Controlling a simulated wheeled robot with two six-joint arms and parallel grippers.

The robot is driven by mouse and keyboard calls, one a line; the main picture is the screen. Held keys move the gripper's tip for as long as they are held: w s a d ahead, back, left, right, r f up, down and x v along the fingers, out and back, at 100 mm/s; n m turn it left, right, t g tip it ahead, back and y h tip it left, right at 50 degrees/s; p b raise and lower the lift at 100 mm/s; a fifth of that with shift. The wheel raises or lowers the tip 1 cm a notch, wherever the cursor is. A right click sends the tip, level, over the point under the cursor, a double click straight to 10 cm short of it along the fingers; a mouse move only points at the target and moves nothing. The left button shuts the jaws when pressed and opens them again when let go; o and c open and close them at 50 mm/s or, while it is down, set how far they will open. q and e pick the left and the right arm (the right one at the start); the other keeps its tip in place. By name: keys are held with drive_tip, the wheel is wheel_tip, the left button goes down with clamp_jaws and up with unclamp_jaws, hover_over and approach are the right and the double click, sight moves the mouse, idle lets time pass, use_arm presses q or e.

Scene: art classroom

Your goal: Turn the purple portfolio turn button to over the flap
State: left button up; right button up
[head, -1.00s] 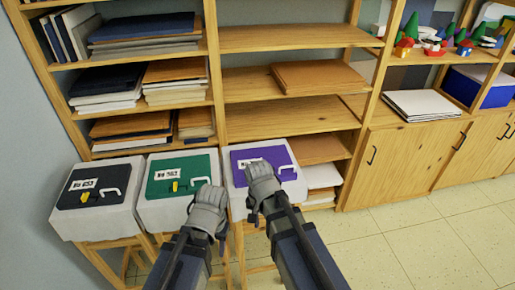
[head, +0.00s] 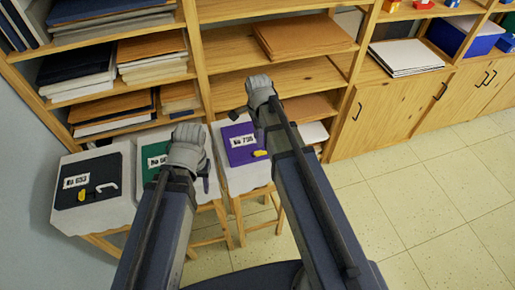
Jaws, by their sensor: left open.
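The purple portfolio (head: 238,140) lies on a pale block on a wooden stool, with a white number label. Its yellow turn button (head: 260,153) shows at the right, lying roughly sideways; I cannot tell whether it overlaps the flap. My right gripper (head: 260,84) appears above the portfolio's far right corner, and its arm hides the portfolio's right side. I cannot see its fingertips clearly. My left gripper (head: 187,135) is open and appears over the green portfolio (head: 153,158), hiding much of it; no object shows in it.
A black portfolio (head: 72,198) with a yellow button (head: 82,194) and white handle (head: 108,187) is on the left block. Wooden shelves (head: 220,95) with stacked folders stand close behind. Cabinet doors (head: 400,110) are at the right. The tiled floor (head: 430,200) is clear.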

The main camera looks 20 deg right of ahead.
sight(261, 152)
wheel_tip(261, 152, down, 7)
drive_tip(key=b, duration=0.6)
drive_tip(key=shift+b, duration=0.3)
clamp_jaws()
